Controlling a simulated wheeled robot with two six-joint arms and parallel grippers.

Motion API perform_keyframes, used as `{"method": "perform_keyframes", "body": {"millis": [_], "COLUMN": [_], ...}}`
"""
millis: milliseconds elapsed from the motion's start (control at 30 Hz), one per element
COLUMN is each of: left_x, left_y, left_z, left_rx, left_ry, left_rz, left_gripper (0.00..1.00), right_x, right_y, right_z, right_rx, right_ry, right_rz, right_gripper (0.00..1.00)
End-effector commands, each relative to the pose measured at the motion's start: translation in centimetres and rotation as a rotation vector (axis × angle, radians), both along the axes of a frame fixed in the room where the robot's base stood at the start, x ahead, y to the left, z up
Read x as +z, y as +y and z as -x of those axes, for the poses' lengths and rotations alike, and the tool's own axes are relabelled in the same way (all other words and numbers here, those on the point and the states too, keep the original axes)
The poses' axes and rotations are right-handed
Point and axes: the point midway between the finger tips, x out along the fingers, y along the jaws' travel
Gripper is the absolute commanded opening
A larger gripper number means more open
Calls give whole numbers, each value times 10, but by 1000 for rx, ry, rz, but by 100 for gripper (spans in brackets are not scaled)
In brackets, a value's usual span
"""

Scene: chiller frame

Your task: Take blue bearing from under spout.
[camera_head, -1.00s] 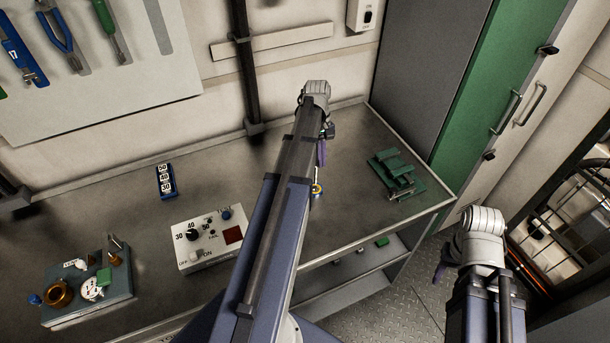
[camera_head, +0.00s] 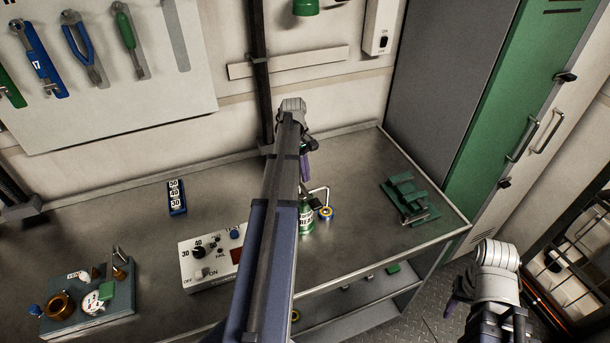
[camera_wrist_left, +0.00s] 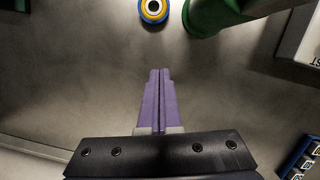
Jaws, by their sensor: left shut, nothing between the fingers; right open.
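The blue bearing (camera_head: 326,213) is a small blue ring with a yellow inner part, on the metal table just right of the green bottle. The green bottle (camera_head: 306,218) stands partly behind my left arm, and its thin bent spout (camera_head: 318,191) reaches over to above the bearing. In the left wrist view the bearing (camera_wrist_left: 153,11) is at the top edge, ahead of my fingers, beside the green bottle (camera_wrist_left: 207,14). My left gripper (camera_wrist_left: 158,72) is shut and empty, apart from the bearing. My right gripper (camera_head: 452,304) is open, off the table's right side, mostly hidden by its wrist.
A white control box (camera_head: 207,262) stands left of my left arm. A blue number block (camera_head: 176,198) and a fixture block (camera_head: 105,300) are further left. A green rack (camera_head: 408,200) is at the table's right. Bare table lies between bearing and rack.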

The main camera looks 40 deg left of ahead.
Motion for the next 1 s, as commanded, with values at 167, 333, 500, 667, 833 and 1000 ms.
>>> {"method": "perform_keyframes", "body": {"millis": [167,333,500,667,833,1000], "left_x": [-32,-55,-78,-71,-71,-71], "left_y": [-7,-12,-18,-46,-57,-57], "left_z": [1,2,4,10,11,10], "left_rx": [-1,0,0,-2,-1,0], "left_ry": [0,0,0,0,0,0], "left_rz": [0,0,0,0,0,0], "left_gripper": [0,0,0,0,0,0], "right_x": [-32,-55,-78,-71,-71,-71], "right_y": [0,0,0,0,0,0], "right_z": [0,0,0,0,0,0], "right_rx": [-1,-1,-1,-1,-1,-1], "right_ry": [0,0,0,0,0,0], "right_rz": [0,0,0,0,0,0], "right_gripper": [50,50,50,50,50,50]}}
